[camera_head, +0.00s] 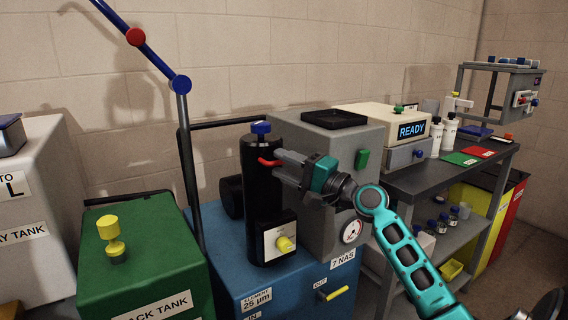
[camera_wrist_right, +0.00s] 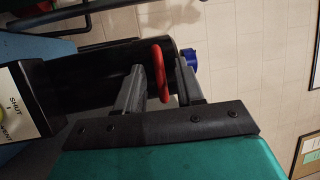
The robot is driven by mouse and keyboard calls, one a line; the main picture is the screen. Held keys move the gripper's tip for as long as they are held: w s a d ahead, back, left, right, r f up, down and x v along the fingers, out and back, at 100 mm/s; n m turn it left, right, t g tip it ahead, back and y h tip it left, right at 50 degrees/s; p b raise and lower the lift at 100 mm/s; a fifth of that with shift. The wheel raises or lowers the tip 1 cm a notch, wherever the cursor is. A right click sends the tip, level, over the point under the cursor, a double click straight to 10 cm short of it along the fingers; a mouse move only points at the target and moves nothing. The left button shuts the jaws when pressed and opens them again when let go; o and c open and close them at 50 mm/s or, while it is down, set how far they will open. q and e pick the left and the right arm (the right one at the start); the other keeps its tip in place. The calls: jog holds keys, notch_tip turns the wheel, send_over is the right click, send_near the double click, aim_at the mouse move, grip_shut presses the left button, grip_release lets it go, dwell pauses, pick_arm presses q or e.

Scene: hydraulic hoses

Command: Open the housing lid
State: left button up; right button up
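The housing (camera_head: 262,185) is an upright black cylinder on the blue unit. Its top looks shut, with a blue knob (camera_head: 261,128) on it. A red handle (camera_head: 268,162) sticks out near the top of the cylinder, and it also shows in the right wrist view (camera_wrist_right: 161,72). My right gripper (camera_head: 279,161) is at the handle from the right. In the right wrist view its two fingers stand apart on either side of the red handle, with a small gap visible on each side. My left gripper is not in view.
A grey box with a black tray (camera_head: 334,119) and gauge stands close to the right of the housing. A valve box with yellow knob (camera_head: 285,244) is on its front. A blue jointed boom (camera_head: 156,58) rises at left. The green tank (camera_head: 140,255) is front left.

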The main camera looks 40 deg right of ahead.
jog(key=shift+w+a, duration=0.1)
jog(key=shift+w, duration=0.15)
grip_shut()
dwell(0.6)
